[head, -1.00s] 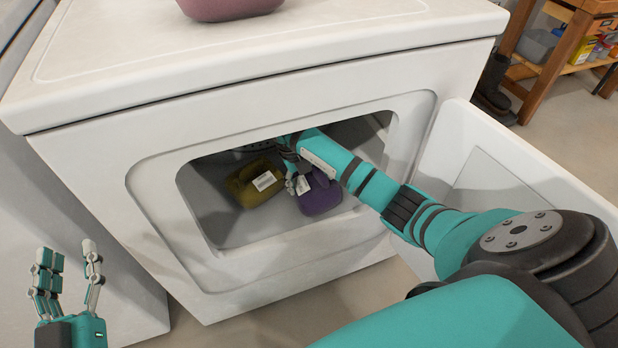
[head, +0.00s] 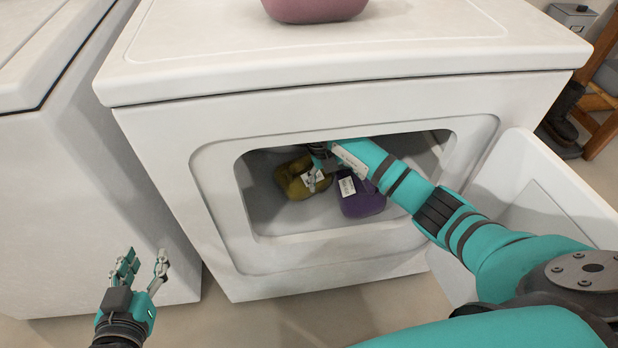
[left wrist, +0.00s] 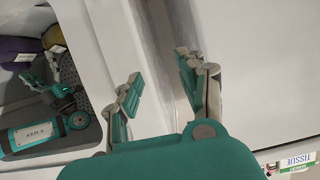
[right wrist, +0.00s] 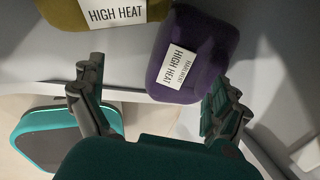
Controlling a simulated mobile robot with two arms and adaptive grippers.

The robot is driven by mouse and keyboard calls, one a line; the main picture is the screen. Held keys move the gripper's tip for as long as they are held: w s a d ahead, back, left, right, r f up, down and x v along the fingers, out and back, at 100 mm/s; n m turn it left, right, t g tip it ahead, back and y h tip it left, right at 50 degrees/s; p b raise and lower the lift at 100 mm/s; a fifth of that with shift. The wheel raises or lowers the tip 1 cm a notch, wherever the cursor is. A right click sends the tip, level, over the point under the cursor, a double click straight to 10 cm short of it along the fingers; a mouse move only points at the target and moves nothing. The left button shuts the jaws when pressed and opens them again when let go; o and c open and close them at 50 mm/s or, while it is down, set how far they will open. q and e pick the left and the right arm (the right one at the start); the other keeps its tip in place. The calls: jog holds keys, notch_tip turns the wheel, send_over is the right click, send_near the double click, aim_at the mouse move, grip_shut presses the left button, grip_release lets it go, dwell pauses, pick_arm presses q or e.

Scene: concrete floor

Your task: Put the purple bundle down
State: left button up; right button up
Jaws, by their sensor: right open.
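The purple bundle (head: 362,204) with a white label lies on the floor of the dryer drum, right of the olive bundle (head: 290,182). In the right wrist view the purple bundle (right wrist: 222,36) shows its "HIGH HEAT" label beyond my fingers. My right gripper (head: 318,180) is inside the drum, open and empty, in front of the olive bundle's label and left of the purple bundle. My right forearm hides part of the drum. My left gripper (head: 146,262) is open and empty, outside the dryer at the lower left; its fingers also show in the left wrist view (left wrist: 158,82).
The white dryer (head: 330,98) has its door (head: 530,190) swung open on the right, beside my right arm. The opening's rim surrounds that arm. A pink object (head: 315,8) sits on top. Another white appliance (head: 60,190) stands at left.

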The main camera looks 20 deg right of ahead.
pick_arm(q)
jog(key=s+f+g, duration=0.1)
jog(key=s+a+f+g, duration=0.1)
jog(key=f, duration=0.1)
jog(key=shift+f+y+p, duration=0.1)
jog(key=shift+y+p, duration=0.2)
jog(key=shift+y, duration=0.1)
pick_arm(e)
jog(key=w+a, duration=0.1)
jog(key=a, duration=0.6)
jog(key=shift+w, duration=0.25)
